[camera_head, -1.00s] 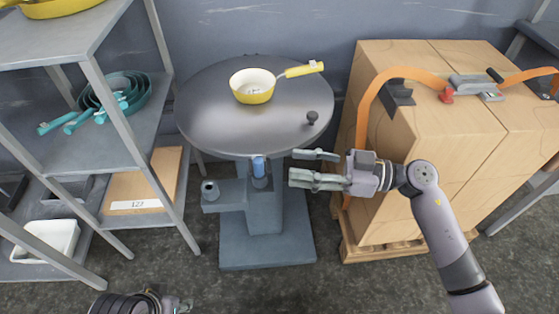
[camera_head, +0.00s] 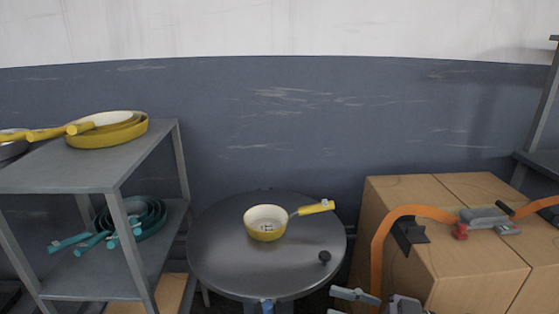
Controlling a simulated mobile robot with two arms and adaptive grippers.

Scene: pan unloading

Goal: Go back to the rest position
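My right gripper (camera_head: 352,302) shows at the bottom edge, right of centre, just in front of the round table's right side. Only an upper finger and part of its body are in view; the rest is cut off, so its opening cannot be judged. It is apart from the pan.
A grey shelf (camera_head: 70,178) at left holds yellow pans (camera_head: 110,130) on top and teal pans (camera_head: 140,220) below. Strapped wooden boxes (camera_head: 470,270) stand right. Most of the tabletop is clear.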

